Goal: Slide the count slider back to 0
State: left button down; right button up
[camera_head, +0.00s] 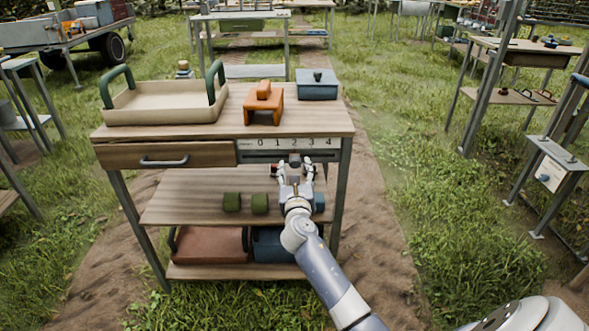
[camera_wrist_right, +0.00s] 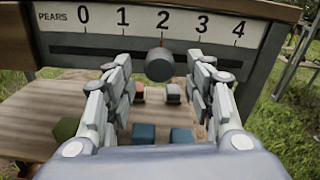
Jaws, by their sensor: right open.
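The count slider is a dark round knob (camera_wrist_right: 159,65) on a slotted rail below a white scale marked PEARS, 0 to 4. In the right wrist view the knob stands under the 2. The scale (camera_head: 290,143) is on the front of the wooden bench at its right part. My right gripper (camera_head: 294,172) is in front of the rail; it also shows in the right wrist view (camera_wrist_right: 160,95), with its fingers open on either side of the knob and no clear contact. My left gripper is not in view.
A cream tray with green handles (camera_head: 150,115), an orange stand (camera_head: 263,110) and a blue box (camera_head: 317,88) stand on the bench top. A closed drawer (camera_head: 165,155) is left of the scale.

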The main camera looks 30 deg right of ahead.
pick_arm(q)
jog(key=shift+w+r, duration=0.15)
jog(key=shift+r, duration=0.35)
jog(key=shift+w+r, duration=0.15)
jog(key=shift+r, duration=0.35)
pick_arm(e)
jog(key=shift+x, duration=1.35)
jog(key=shift+c, duration=0.4)
grip_shut()
send_near(260, 157)
jog(key=x, duration=0.5)
jog(key=shift+s+d+b, duration=0.2)
jog(key=shift+d+b, duration=0.05)
jog(key=shift+b, duration=0.15)
jog(key=shift+w+a, duration=0.1)
jog(key=shift+a, duration=0.15)
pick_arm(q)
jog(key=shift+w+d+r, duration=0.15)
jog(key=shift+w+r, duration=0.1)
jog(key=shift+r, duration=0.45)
